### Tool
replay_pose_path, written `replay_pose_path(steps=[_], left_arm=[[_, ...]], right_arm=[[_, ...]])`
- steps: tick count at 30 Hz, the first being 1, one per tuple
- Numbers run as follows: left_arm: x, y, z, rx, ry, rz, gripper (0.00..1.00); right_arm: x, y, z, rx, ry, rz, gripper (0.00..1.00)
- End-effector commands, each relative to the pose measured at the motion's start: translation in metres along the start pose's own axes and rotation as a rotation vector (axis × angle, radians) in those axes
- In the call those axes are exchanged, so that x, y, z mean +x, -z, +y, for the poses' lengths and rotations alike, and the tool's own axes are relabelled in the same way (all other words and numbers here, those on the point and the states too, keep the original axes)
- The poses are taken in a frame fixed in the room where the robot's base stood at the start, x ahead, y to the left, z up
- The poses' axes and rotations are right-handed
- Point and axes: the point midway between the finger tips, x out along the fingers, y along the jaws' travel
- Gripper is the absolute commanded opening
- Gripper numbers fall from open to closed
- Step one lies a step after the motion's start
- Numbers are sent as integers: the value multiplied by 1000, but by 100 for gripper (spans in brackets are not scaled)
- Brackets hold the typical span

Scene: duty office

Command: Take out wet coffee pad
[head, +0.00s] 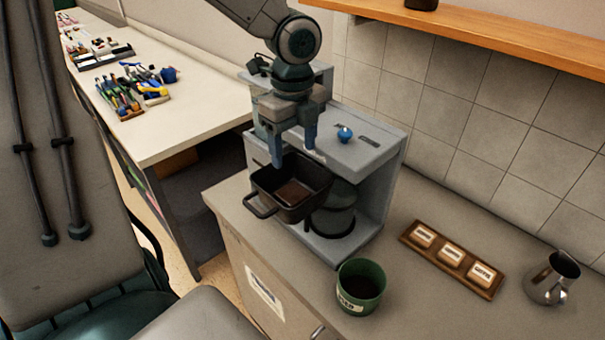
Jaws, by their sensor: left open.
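A grey coffee machine (372,160) stands on the counter. A black square tray with a loop handle (262,207) sticks out at its front. A flat brown piece, seemingly the coffee pad (293,193), lies on the tray's floor. I cannot tell whether it is wet. My left gripper (294,158) points down over the tray's back part, in front of the machine. Its two blue fingers are apart with nothing between them. Whether the fingertips are above the rim or just inside the tray is hard to tell. My right gripper is out of view.
A green cup (361,286) with dark contents stands near the counter's front edge. A wooden holder (452,259) with labelled blocks and a metal jug (552,278) are to the right. A white table (185,118) with tools is at the left, beside a grey chair (60,160).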

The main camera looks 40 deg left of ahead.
Motion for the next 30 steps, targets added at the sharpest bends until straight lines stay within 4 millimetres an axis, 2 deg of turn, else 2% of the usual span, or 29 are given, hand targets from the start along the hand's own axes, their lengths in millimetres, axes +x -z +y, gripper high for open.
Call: replay_pose_path(steps=[6,9,13,17,21,26,30], left_arm=[[31,0,0,0,1,0,64],[44,0,0,0,1,0,64],[52,0,0,-1,1,0,64],[55,0,0,-1,1,0,64],[67,1,1,-1,1,0,64],[88,3,4,0,1,0,64],[103,3,4,0,-1,0,64]], right_arm=[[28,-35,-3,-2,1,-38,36],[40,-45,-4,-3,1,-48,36],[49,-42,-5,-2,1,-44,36],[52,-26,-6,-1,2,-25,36],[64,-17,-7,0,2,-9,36],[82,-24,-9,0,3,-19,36],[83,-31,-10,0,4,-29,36]])
